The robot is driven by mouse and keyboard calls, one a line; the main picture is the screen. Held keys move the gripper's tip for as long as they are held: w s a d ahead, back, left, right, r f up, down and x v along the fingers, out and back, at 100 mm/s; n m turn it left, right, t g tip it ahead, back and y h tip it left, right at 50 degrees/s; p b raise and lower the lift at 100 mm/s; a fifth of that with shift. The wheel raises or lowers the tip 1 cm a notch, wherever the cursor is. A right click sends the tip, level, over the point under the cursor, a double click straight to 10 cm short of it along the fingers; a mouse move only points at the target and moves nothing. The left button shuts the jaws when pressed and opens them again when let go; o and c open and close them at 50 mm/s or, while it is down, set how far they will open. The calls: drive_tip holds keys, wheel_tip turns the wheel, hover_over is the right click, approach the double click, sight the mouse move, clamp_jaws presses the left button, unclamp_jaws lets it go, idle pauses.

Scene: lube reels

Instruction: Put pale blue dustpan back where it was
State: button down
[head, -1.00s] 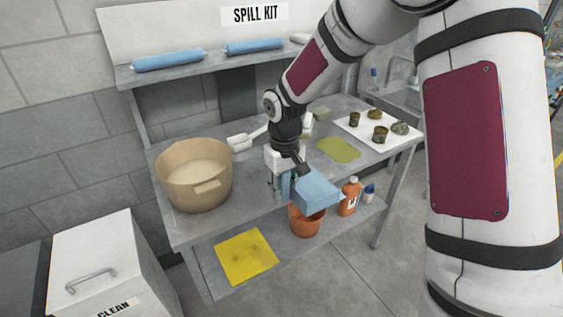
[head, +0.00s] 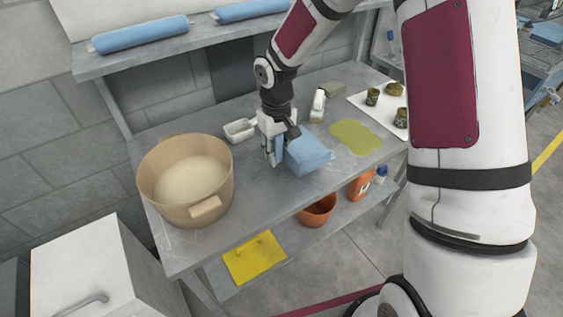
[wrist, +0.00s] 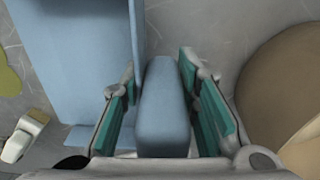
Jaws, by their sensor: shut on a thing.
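The pale blue dustpan (head: 306,156) is in my gripper (head: 272,152), over the front middle of the grey table. In the wrist view the dustpan's handle (wrist: 162,112) lies between the teal pads of my gripper (wrist: 162,95), and its wide pan (wrist: 80,60) extends to the left. The pan is low over the tabletop; I cannot tell whether it touches it. My gripper hides part of the handle in the head view.
A tan tub (head: 185,180) of pale material stands left of my gripper. A green spill (head: 355,137) lies to the right. A white scoop (head: 240,130) and a spray bottle (head: 318,105) stand behind.

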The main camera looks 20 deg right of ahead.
sight(278, 175)
drive_tip(key=shift+f, duration=3)
drive_tip(key=c, duration=1.2)
unclamp_jaws()
drive_tip(key=shift+f, duration=0.15)
